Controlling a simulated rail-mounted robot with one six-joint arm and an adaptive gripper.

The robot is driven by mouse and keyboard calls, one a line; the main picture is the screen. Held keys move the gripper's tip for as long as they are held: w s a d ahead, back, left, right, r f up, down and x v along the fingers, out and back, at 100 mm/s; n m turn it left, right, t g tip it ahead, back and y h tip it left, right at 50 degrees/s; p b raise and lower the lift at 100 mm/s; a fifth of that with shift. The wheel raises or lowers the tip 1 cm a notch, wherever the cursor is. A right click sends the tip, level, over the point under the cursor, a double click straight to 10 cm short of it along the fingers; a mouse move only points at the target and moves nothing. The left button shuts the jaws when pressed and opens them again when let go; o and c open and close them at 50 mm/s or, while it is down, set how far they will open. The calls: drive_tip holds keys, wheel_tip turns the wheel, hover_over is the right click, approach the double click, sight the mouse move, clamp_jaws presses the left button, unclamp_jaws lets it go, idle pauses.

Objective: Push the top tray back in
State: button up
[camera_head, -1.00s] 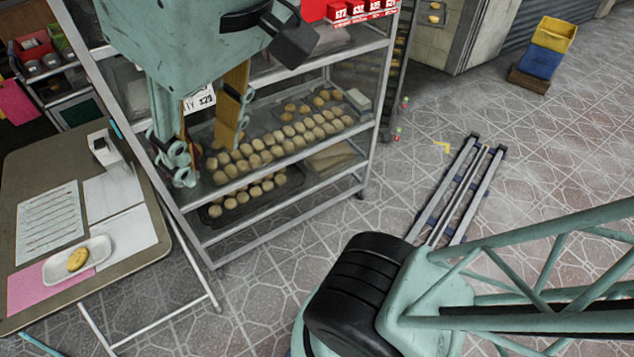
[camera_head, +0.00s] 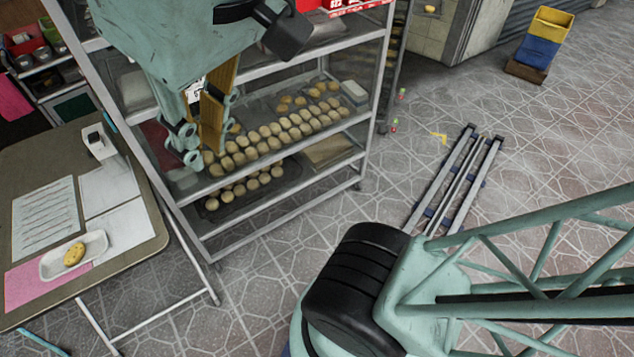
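The upper dark tray (camera_head: 262,109) lies on a middle shelf of the metal rack (camera_head: 268,162) and carries several rows of pale round buns. A lower dark tray (camera_head: 289,181), also with buns, lies on the shelf below. My gripper (camera_head: 203,153) is teal with brown finger pads and points down at the left part of the rack's front. It overlaps the left end of the upper tray in the picture and hides it. I cannot tell whether it touches the tray. The fingers look close together, with nothing seen between the tips.
A folding table (camera_head: 130,222) with papers and a cookie on a small white dish (camera_head: 97,242) stands at left, near the rack's left post. The tiled floor right of the rack is mostly clear. Yellow and blue bins (camera_head: 540,48) stand at the far right.

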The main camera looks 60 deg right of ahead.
drive_tip(key=shift+s+f+b, duration=0.15)
drive_tip(key=shift+f+b, duration=0.15)
drive_tip(key=shift+f, duration=0.3)
drive_tip(key=shift+s+f+b, duration=0.15)
drive_tip(key=shift+f+b, duration=0.15)
drive_tip(key=shift+f, duration=0.25)
clamp_jaws()
drive_tip(key=shift+f+b, duration=0.35)
drive_tip(key=shift+f, duration=0.05)
drive_tip(key=shift+d, duration=0.15)
